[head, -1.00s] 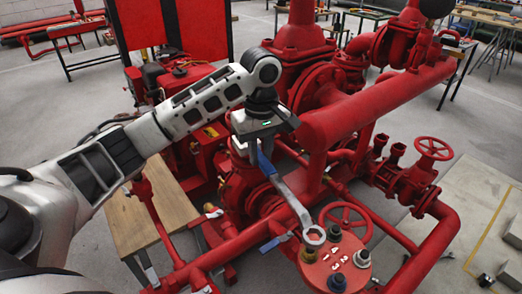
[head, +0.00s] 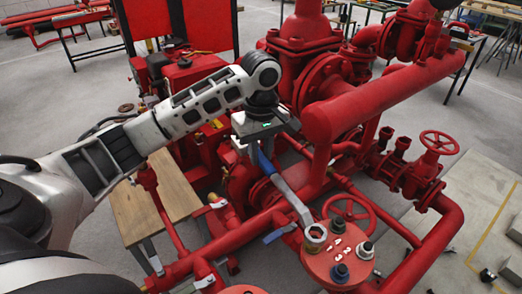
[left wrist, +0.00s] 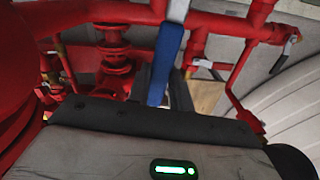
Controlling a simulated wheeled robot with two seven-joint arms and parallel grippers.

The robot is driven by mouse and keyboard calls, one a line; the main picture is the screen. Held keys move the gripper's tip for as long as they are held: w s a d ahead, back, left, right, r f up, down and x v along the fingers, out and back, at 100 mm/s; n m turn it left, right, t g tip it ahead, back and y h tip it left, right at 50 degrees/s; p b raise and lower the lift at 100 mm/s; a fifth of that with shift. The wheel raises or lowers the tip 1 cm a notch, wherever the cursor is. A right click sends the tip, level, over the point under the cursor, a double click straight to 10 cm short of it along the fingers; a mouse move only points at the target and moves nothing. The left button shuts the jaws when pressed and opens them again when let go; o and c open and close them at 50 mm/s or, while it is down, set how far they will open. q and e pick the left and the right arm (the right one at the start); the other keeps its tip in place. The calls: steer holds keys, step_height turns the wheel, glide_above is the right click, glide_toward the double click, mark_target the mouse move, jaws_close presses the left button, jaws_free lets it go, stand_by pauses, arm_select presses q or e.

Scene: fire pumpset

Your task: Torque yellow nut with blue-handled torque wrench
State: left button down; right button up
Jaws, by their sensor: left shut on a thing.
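My left gripper (head: 257,150) is shut on the blue handle (head: 265,163) of the torque wrench. The handle also shows between the fingers in the left wrist view (left wrist: 165,62). The wrench's grey shaft (head: 290,198) slants down to the right. Its ring end (head: 315,234) is at the top of the yellow nut (head: 312,247) on a red round flange. The nut is mostly covered; I cannot tell whether the ring is seated around it. A blue-black nut (head: 340,272) and a pale-topped dark nut (head: 366,249) stand on the same flange. My right gripper is not in view.
The red flange (head: 325,263) carries white numbers. A red handwheel (head: 352,214) stands close behind it. A thick red pipe (head: 385,98) runs above, to the right of my gripper. A blue valve lever (head: 279,233) lies just left of the ring end.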

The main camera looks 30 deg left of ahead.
arm_select(q)
steer(key=shift+f, duration=1.3)
steer(key=shift+s+a+n, duration=0.3)
steer(key=shift+s, duration=0.15)
stand_by(0.8)
steer(key=shift+r, duration=0.1)
steer(key=shift+r, duration=2.45)
